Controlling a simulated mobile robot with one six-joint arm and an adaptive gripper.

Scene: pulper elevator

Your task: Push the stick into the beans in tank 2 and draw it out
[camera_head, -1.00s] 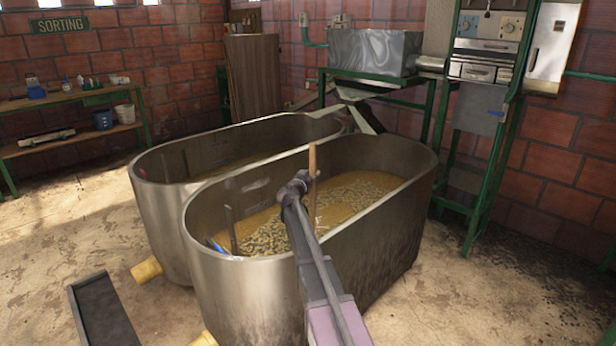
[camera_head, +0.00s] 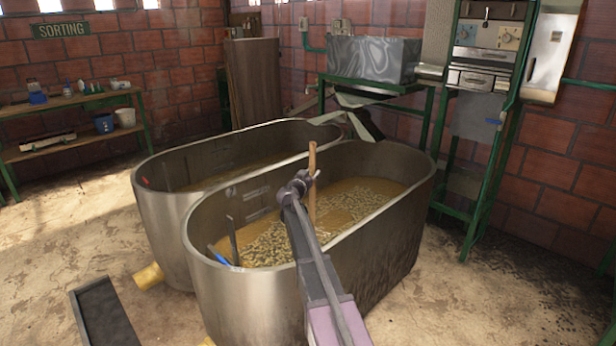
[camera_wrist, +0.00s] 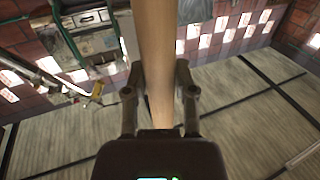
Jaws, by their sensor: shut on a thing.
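The wooden stick (camera_head: 312,162) stands nearly upright over the nearer metal tank (camera_head: 240,300). Its lower part goes down to the beans (camera_head: 280,243) in yellowish liquid; my arm partly covers it, so I cannot tell how deep its end is. My gripper (camera_head: 303,182) is shut on the stick above the beans, inside the tank's outline. In the wrist view, the stick (camera_wrist: 156,40) runs between both fingers of my gripper (camera_wrist: 158,88). I see no number on either tank.
A second tank (camera_head: 160,215) stands just behind, also holding yellowish contents. A blue-handled tool (camera_head: 219,255) and a dark rod (camera_head: 234,242) lean inside the nearer tank. A green-framed machine stands at right, a shelf at left. A dark chute (camera_head: 103,312) is in front.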

